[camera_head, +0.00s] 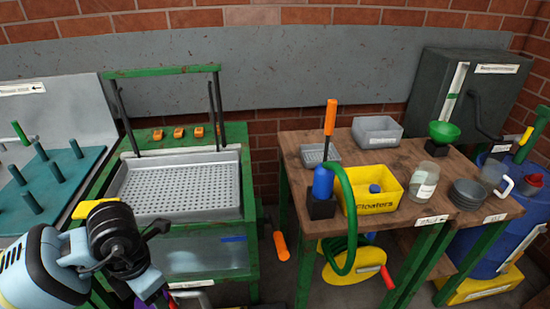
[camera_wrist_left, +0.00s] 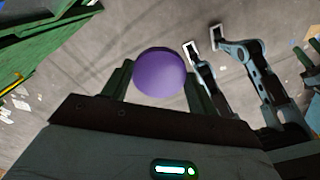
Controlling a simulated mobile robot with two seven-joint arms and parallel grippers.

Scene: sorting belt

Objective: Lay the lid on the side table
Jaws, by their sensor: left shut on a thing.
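My left gripper (camera_wrist_left: 156,84) is shut on a round purple thing, which looks like the lid (camera_wrist_left: 160,72). The lid sits between the two green fingers in the left wrist view, with bare floor below it. In the head view only a purple sliver (camera_head: 160,301) shows at the bottom left, mostly behind my left wrist. A wooden-topped table (camera_head: 405,214) with green legs stands at the right; I take it as the side table. The lid is well to the left of it.
The table carries a yellow tub (camera_head: 376,208), a blue bottle (camera_head: 323,182), grey trays (camera_head: 377,133), a glass jar (camera_head: 423,183), a green funnel (camera_head: 444,132) and dark stacked dishes (camera_head: 468,194). A green stand with a perforated tray (camera_head: 180,188) is at the left.

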